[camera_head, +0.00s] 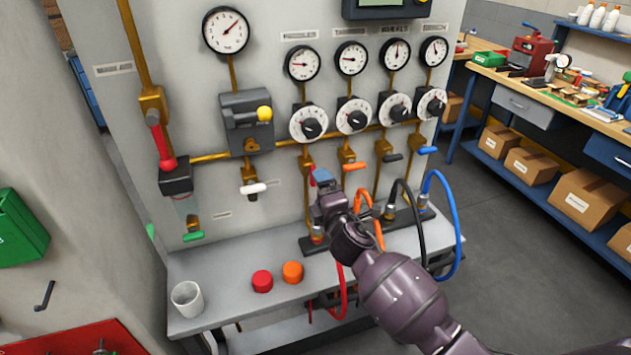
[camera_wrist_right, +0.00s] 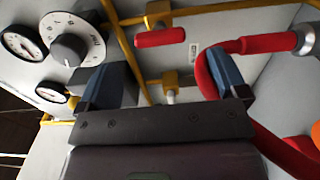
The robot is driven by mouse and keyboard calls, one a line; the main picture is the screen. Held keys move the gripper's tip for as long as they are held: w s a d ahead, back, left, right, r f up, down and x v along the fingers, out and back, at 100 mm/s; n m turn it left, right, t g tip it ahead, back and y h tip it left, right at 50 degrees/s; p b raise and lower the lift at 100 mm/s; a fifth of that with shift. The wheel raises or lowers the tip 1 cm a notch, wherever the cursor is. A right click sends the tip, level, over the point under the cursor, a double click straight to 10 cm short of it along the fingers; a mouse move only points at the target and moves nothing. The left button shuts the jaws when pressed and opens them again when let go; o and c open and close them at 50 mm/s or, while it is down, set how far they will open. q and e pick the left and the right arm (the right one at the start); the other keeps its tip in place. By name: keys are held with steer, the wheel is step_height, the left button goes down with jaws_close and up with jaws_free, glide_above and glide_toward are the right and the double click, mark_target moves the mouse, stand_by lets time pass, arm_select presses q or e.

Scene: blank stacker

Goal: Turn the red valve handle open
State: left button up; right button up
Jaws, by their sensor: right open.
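The red valve handle (camera_wrist_right: 160,37) is a short red bar on a brass valve, seen in the right wrist view beyond and between my fingertips. In the head view only a red sliver of it (camera_head: 312,180) shows beside my gripper, which hides most of it. My right gripper (camera_head: 324,178) is in front of the panel at that valve. In the wrist view its blue-grey fingers (camera_wrist_right: 164,65) are wide apart, with nothing between them. The handle appears apart from both fingers. My left gripper is not in view.
A red hose (camera_wrist_right: 265,44) passes close by one finger. Beside the valve hang a white handle (camera_head: 253,188) and an orange handle (camera_head: 355,167). Dials (camera_head: 309,123) sit above. The shelf below holds a white cup (camera_head: 187,299), a red cap (camera_head: 262,281) and an orange cap (camera_head: 292,272).

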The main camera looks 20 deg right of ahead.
steer(key=shift+s, duration=2.2)
